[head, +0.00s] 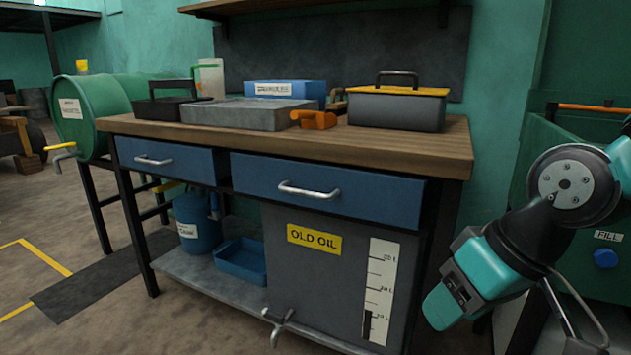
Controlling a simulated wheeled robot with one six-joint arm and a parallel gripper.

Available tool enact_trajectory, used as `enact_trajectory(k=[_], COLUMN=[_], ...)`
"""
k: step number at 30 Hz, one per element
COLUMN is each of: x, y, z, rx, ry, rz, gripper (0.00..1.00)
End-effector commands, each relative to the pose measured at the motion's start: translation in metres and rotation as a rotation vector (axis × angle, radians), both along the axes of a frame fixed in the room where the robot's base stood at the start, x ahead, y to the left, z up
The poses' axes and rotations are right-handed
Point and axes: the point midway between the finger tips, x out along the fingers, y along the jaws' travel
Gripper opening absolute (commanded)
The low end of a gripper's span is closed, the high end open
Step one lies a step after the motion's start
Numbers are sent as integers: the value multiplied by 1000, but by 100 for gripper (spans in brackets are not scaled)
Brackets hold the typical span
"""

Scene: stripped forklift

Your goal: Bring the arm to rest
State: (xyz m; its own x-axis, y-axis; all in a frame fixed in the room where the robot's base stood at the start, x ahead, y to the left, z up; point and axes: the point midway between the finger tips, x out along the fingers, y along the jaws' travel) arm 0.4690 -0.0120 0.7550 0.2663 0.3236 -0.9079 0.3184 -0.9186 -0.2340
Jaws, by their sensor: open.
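My arm comes in from the right edge of the head view, bent at a dark round joint. Its teal and black end, my gripper (447,302), points down and left in front of the bench's right end. The jaws are open, and I see nothing held in them. The gap between the fingertips is hard to make out from this angle.
A workbench (420,143) with blue drawers carries a grey tray, an orange-handled item and a toolbox (395,108). Below stands a grey tank labelled OLD OIL (340,272). A green drum (92,108) is at left. A green unit with a FILL label (590,262) is behind my arm.

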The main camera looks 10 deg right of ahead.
Motion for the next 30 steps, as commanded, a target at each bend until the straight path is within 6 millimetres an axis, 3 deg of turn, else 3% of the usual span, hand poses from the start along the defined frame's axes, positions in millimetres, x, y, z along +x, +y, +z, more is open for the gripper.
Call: enact_trajectory(k=[3,8,9,20,30], x=[-31,-74,-71,-69,-69], y=[33,61,59,58,58], z=[0,1,19,103,232], rx=[-1,-18,-18,-17,-16], ry=[72,161,159,155,154], rz=[175,380,365,357,355], gripper=[50,50,50,50,50])
